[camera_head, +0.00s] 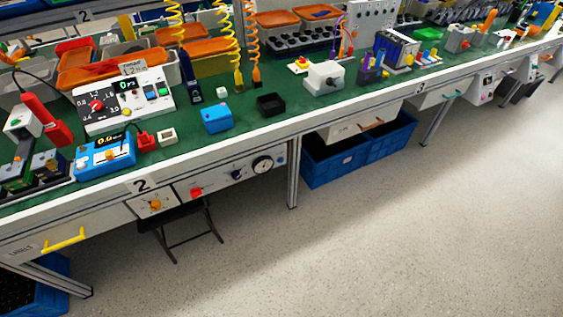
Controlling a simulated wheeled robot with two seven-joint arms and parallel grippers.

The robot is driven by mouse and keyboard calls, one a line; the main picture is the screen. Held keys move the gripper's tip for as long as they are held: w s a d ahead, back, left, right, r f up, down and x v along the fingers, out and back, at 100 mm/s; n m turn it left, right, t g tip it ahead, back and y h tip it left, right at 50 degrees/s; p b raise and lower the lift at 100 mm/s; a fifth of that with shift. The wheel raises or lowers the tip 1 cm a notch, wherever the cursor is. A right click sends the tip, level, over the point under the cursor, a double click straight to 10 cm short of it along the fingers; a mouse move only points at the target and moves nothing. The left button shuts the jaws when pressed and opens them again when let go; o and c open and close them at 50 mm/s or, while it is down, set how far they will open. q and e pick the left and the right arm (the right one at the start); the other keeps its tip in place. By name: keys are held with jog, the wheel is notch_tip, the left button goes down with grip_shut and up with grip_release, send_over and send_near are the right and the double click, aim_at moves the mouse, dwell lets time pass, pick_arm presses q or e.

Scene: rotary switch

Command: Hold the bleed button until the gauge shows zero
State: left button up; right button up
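A round white-faced gauge with a dark rim (262,165) is set in the white front panel under the green bench top, right of the number 2 label. Its needle and reading are too small to tell. On the same panel, further left, is a red button (196,192), which may be the bleed button; no label on it can be read, and I cannot tell whether it is pressed. A dark blue knob (237,174) sits between the red button and the gauge. An orange knob on a yellow plate (155,204) is at the panel's left end. Neither gripper is in view.
A black stool (176,228) stands under the panel's left part. Blue crates (335,168) stand under the bench to the right. Instruments, a blue box (217,118) and a black tray (270,104) crowd the bench top. The grey floor (400,240) in front is clear.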

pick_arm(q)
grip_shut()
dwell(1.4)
